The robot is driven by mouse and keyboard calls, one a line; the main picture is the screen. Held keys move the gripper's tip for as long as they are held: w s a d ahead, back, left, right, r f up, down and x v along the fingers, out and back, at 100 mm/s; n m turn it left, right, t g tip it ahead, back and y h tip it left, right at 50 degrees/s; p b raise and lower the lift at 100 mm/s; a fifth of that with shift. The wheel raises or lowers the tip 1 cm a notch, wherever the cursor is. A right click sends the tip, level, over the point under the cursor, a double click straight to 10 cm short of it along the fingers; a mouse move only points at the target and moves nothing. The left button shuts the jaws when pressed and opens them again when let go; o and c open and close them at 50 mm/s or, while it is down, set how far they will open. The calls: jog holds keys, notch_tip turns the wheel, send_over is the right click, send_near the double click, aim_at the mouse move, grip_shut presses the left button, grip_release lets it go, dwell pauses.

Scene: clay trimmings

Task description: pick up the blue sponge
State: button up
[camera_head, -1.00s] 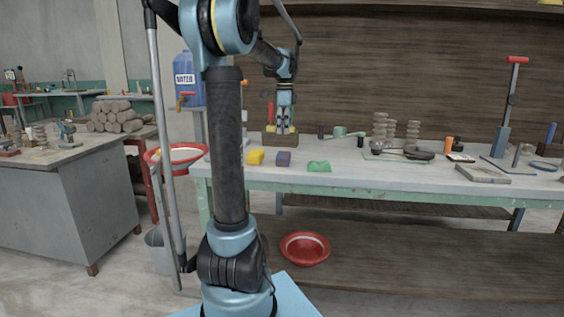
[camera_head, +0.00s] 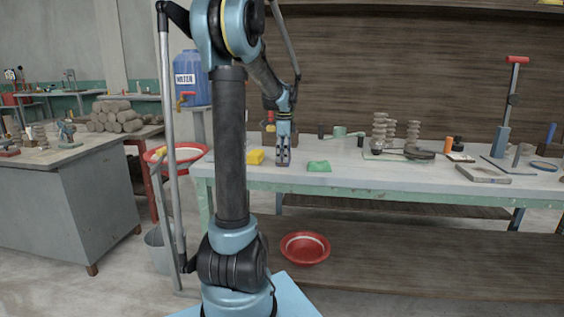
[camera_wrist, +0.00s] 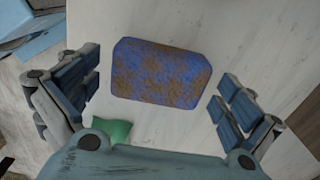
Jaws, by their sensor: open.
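The blue sponge (camera_wrist: 160,74) is a rounded block, blue with brown stains, lying flat on the pale tabletop in the wrist view. My gripper (camera_wrist: 156,92) is open above it. One finger is to its left and one to its right, with a gap on each side, and neither touches it. In the head view my gripper (camera_head: 283,158) points down over the table's front part. It covers the sponge there, so almost nothing of the sponge can be made out.
A yellow sponge (camera_head: 255,157) lies just left of my gripper and a green sponge (camera_head: 319,166) to its right. The green one also shows in the wrist view (camera_wrist: 112,130). Stacked clay pieces and tools stand further right. The table's front edge (camera_head: 400,193) is close.

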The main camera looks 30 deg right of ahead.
jog(key=shift+f, duration=0.2)
jog(key=c, duration=0.9)
notch_tip(320, 180, up, 10)
jog(key=shift+r, duration=0.1)
jog(key=shift+o, duration=0.5)
jog(key=shift+c, duration=0.9)
